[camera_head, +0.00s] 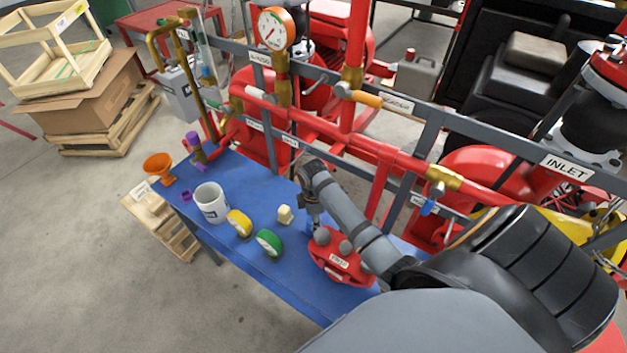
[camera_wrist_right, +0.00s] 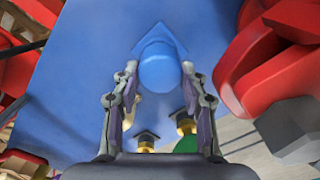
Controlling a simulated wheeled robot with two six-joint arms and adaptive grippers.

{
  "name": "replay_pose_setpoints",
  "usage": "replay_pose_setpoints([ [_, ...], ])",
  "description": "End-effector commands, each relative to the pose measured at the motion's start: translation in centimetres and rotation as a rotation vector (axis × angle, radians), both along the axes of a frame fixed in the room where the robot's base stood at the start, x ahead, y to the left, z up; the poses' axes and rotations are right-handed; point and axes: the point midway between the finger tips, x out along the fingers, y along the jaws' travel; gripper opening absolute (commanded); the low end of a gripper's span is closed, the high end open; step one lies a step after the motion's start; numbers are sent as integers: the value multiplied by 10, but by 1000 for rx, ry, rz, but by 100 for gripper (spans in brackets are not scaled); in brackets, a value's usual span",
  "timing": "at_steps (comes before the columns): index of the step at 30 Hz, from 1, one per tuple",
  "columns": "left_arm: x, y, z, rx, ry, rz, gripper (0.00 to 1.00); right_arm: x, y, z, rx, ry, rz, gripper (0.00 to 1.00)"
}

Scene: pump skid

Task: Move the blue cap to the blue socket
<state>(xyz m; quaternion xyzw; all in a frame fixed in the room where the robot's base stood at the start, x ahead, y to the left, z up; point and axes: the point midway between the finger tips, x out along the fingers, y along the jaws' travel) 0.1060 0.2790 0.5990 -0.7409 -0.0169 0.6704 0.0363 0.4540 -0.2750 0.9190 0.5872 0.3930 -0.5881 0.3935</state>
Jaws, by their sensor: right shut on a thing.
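The blue cap appears in the right wrist view as a short blue cylinder (camera_wrist_right: 160,68) between the fingers of my right gripper (camera_wrist_right: 160,75), which is shut on it. A pointed, flat blue shape (camera_wrist_right: 163,36) shows directly behind the cylinder; I cannot tell whether it is the blue socket or part of the cap. In the head view my right gripper (camera_head: 312,222) points down over the blue table, beside a red labelled box, and mostly hides the cap. My left gripper is not in view.
An orange funnel-like piece (camera_head: 158,167) is at the left corner. Red pipework (camera_head: 330,140) runs behind.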

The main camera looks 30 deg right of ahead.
Motion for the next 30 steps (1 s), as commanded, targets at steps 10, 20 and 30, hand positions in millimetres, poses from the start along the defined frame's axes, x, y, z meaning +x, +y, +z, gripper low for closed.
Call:
replay_pose_setpoints([
  [10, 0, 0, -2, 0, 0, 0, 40, 0, 0, -5, 0, -1, 0, 5],
  [20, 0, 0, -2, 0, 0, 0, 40, 0, 0, -5, 0, 0, 0, 70],
  [30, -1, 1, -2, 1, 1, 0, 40, 0, 0, -1, 0, -1, 0, 70],
])
